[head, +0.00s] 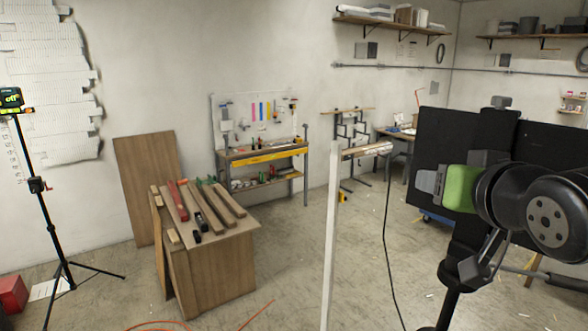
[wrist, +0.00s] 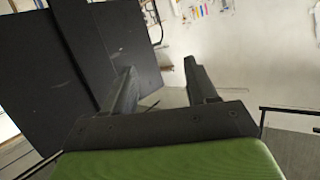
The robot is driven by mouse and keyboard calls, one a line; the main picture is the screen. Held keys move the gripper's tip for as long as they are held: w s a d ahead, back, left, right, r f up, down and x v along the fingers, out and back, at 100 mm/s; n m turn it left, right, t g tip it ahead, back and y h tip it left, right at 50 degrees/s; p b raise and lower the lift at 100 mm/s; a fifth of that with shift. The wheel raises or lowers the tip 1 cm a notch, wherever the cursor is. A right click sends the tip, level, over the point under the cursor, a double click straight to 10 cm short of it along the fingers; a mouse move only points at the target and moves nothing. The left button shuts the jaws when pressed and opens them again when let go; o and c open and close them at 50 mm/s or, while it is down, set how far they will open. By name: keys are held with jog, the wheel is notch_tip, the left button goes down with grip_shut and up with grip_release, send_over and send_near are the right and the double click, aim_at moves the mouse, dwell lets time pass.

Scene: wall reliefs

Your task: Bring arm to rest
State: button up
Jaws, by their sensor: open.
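My gripper (wrist: 159,68) is open in the wrist view. Its two dark fingers stand apart, with nothing between them, and point toward a pale wall. The green part of my wrist fills the bottom of that view. In the head view my arm is at the right, bent and raised, with my gripper (head: 428,184) at its left end, in front of a dark flat panel (head: 437,130). A dark panel (wrist: 55,75) also fills the left of the wrist view, close to the left finger.
A wooden block (head: 225,265) with long timber pieces on top stands left of centre. A tripod (head: 58,225) stands at far left. A workbench (head: 262,155) is by the back wall. A pale post (head: 331,235) rises near the middle. Open floor lies between the block and post.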

jog(key=s+a+f+g, duration=0.3)
jog(key=s+f, duration=0.3)
jog(key=f, duration=0.3)
jog(key=s+a+f+n+g, duration=0.1)
jog(key=s+a+f+g, duration=0.2)
jog(key=s+f, duration=0.4)
jog(key=s+a+f+n+g+y, duration=0.1)
jog(key=s+a+f+g, duration=0.1)
jog(key=s+f, duration=0.4)
notch_tip(320, 180, down, 5)
jog(key=shift+s+a+f+g, duration=0.15)
jog(key=shift+a+g, duration=0.25)
